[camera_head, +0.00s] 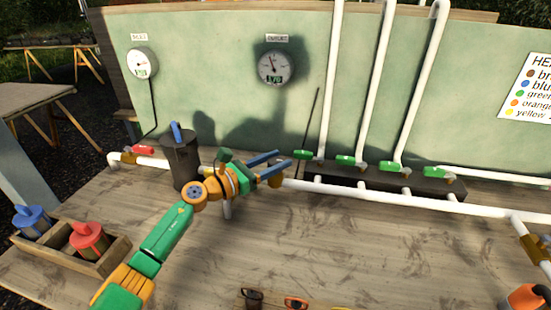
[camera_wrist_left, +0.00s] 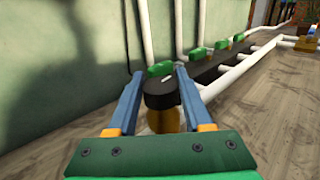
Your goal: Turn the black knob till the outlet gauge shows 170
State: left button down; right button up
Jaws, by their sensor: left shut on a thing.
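The black knob (camera_wrist_left: 161,95) sits on a brass body (camera_wrist_left: 163,121), between the blue fingers of my left gripper (camera_wrist_left: 156,88) in the left wrist view. The gripper is shut on the knob. In the head view my left gripper (camera_head: 282,164) reaches over the white pipe, and the knob is hard to make out there. The brass body (camera_head: 275,180) shows just under the fingers. The outlet gauge (camera_head: 273,67) hangs on the green panel, and its small green display appears to read 170. My right gripper is not in view.
The inlet gauge (camera_head: 142,63) is at the left. A dark canister with a blue handle (camera_head: 181,160) stands left of my gripper. Green valve handles (camera_head: 345,160) line the pipes at the right. A wooden box (camera_head: 98,266) holds blue-topped and red-topped canisters. The front bench is mostly clear.

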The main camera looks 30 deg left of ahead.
aim_at(269, 165)
pick_arm(q)
jog(key=shift+c, duration=1.6)
grip_release()
jog(key=b+v, duration=0.2)
jog(key=v, duration=0.4)
jog(key=shift+s+f, duration=0.15)
jog(key=shift+f, duration=0.05)
jog(key=shift+s+a+r, duration=0.15)
jog(key=shift+s+r, duration=0.05)
jog(key=shift+s, duration=0.2)
